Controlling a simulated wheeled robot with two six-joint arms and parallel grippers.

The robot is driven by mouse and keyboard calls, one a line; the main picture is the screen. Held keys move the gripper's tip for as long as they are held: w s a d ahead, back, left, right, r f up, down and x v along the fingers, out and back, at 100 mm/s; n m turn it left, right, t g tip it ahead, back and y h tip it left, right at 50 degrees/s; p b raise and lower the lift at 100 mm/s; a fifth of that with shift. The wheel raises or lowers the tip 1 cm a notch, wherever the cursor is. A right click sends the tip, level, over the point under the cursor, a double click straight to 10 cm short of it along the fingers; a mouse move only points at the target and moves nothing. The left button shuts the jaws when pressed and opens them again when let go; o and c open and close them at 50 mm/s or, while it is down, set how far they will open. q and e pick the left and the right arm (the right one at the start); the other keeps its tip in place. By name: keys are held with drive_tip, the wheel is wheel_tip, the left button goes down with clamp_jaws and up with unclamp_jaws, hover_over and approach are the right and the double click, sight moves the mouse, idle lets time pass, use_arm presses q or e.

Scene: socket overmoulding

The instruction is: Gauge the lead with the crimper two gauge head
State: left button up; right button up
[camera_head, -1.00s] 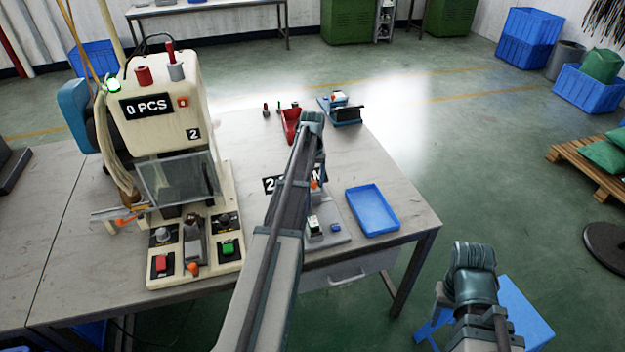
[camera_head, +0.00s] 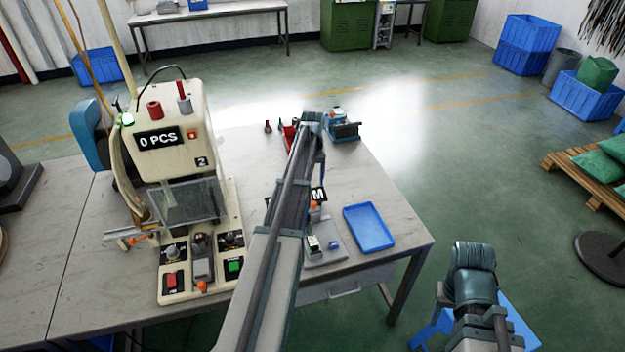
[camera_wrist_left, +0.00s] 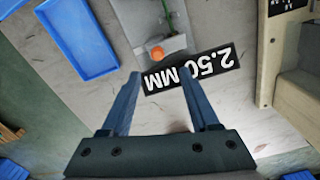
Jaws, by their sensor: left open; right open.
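My left gripper (camera_wrist_left: 160,97) is open and empty in the left wrist view, its fingers over the bench close to a black "2.50 MM" label (camera_wrist_left: 195,68). A grey fixture with an orange knob (camera_wrist_left: 157,53) and a thin green part lies just past the fingertips. In the head view this fixture (camera_head: 328,252) is partly behind my left arm. The cream crimper marked 2 (camera_head: 172,135) stands left of it, its display reading 0 PCS. I cannot pick out a separate lead. My right gripper (camera_head: 472,275) is low at the right, off the bench; its fingertips are hidden.
An empty blue tray (camera_head: 369,227) lies right of the fixture, near the bench edge. A red tool (camera_head: 288,137) and a small blue device (camera_head: 342,127) stand at the back. A blue stool (camera_head: 515,320) is below my right arm.

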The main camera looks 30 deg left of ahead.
use_arm(q)
wheel_tip(320, 180, up, 4)
drive_tip(key=p, duration=0.2)
drive_tip(key=shift+p, duration=0.35)
use_arm(e)
wheel_tip(320, 180, up, 4)
use_arm(q)
drive_tip(key=shift+f, duration=0.1)
use_arm(e)
drive_tip(key=shift+f, duration=0.1)
use_arm(q)
drive_tip(key=s+d+f+m+b, duration=0.1)
drive_tip(key=s+d+m, duration=0.25)
drive_tip(key=d, duration=0.85)
drive_tip(key=s+d+f+m+b, duration=0.15)
drive_tip(key=s+d, duration=0.35)
drive_tip(key=d, duration=0.7)
drive_tip(key=s+d+m+y, duration=0.1)
drive_tip(key=s+d+m, duration=0.4)
drive_tip(key=s+d, duration=1)
drive_tip(key=shift+s+d+f+m+b, duration=0.15)
drive_tip(key=shift+f+m+b, duration=0.2)
drive_tip(key=shift+m+b, duration=0.1)
use_arm(e)
wheel_tip(320, 180, down, 3)
drive_tip(key=shift+f, duration=0.15)
